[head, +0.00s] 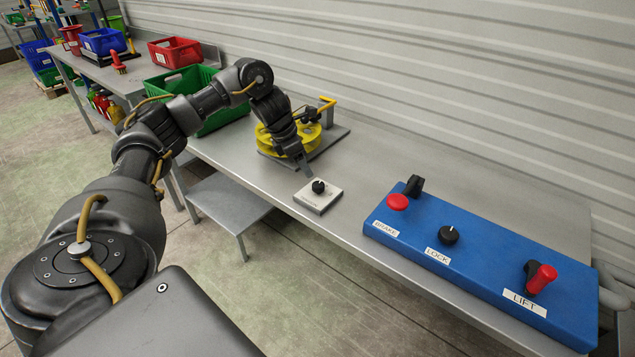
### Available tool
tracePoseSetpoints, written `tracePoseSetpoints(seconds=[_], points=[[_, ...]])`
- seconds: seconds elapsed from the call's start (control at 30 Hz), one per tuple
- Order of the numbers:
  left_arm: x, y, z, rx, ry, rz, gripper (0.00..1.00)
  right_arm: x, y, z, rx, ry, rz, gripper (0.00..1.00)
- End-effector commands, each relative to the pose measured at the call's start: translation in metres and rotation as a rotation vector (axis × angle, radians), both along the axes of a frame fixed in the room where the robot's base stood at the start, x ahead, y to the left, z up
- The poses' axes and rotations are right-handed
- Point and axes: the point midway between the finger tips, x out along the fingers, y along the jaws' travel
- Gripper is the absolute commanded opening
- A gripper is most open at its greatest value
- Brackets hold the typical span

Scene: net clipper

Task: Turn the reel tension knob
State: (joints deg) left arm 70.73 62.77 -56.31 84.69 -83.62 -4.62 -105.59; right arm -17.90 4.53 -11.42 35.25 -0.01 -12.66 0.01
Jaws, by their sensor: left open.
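The small black knob (318,186) sits upright on a pale square plate (328,202) on the metal table. Behind it, towards the back left, stands a yellow reel (318,137) on a grey base, with a yellow crank handle on top. My left gripper (306,171) points down in front of the reel, just behind and left of the knob, and looks apart from it. Its fingers are small and partly merged in the view, and it holds nothing that I can see. My left arm hides part of the reel. My right gripper is not in view.
A blue control box (480,258) labelled BRAKE, LOCK and LIFT stands at the right of the table. A green crate (188,78) is at the back left, with blue (103,41) and red (175,52) bins beyond. The table between plate and blue box is clear.

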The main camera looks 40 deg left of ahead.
Motion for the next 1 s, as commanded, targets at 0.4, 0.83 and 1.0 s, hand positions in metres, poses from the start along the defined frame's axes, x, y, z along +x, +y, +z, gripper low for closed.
tracePoseSetpoints(seconds=[0.4, 0.83, 1.0], points=[[0.025, -0.019, -0.068, -0.003, 0.003, -0.004, 0.57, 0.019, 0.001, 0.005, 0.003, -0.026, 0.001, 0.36], [0.031, -0.022, -0.083, 0.000, 0.000, -0.004, 0.57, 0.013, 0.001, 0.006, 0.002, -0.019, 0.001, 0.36], [0.031, -0.022, -0.082, -0.001, -0.001, -0.004, 0.43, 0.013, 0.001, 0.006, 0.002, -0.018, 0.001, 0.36]])
